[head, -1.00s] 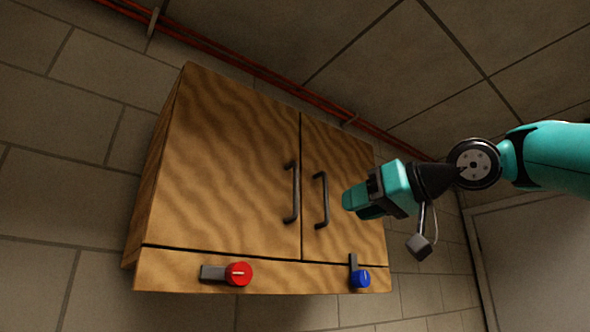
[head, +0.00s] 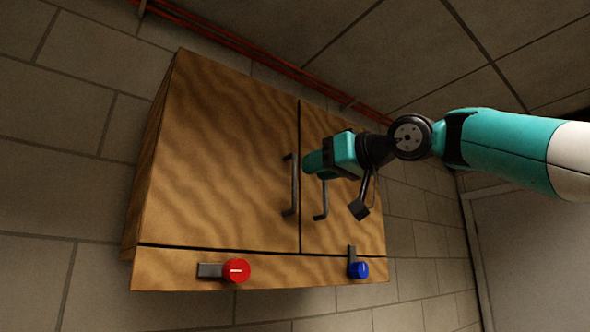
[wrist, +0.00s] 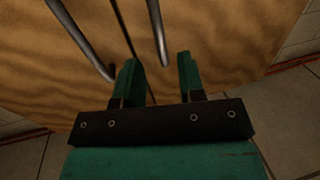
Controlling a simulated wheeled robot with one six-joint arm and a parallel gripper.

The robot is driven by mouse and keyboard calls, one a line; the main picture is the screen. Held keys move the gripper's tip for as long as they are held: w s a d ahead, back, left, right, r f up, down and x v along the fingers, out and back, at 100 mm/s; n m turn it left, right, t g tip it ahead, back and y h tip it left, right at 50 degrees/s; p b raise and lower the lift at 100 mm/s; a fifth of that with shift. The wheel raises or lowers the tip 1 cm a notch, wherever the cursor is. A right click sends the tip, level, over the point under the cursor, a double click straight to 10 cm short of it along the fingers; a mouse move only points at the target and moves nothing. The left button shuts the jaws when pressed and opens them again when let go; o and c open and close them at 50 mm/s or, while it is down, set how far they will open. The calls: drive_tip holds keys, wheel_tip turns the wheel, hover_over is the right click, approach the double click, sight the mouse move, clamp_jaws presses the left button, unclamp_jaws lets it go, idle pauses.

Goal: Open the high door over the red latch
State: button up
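A wooden wall cabinet has a left door (head: 225,150) above the red latch (head: 236,270). The red latch's grey lever lies flat, pointing left, below the door's lower edge. The left door is shut, with a dark vertical handle (head: 295,190) near its right edge. My gripper (head: 308,163) is beside the upper part of this handle, just to its right in the head view. One end of the left door's handle (wrist: 157,30) shows between the fingertips; contact cannot be told.
The right door (head: 345,235) is shut; its handle (head: 322,200) is partly behind my wrist and shows in the wrist view (wrist: 80,40). The blue latch (head: 359,269) has its lever upright. Red pipes (head: 250,50) run above the cabinet. Room in front of the left door is free.

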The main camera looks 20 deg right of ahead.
drive_tip(key=p, duration=0.2)
hover_over(295, 208)
drive_tip(key=shift+w+d, duration=0.1)
drive_tip(key=shift+w, duration=0.2)
drive_tip(key=shift+c, duration=0.4)
clamp_jaws()
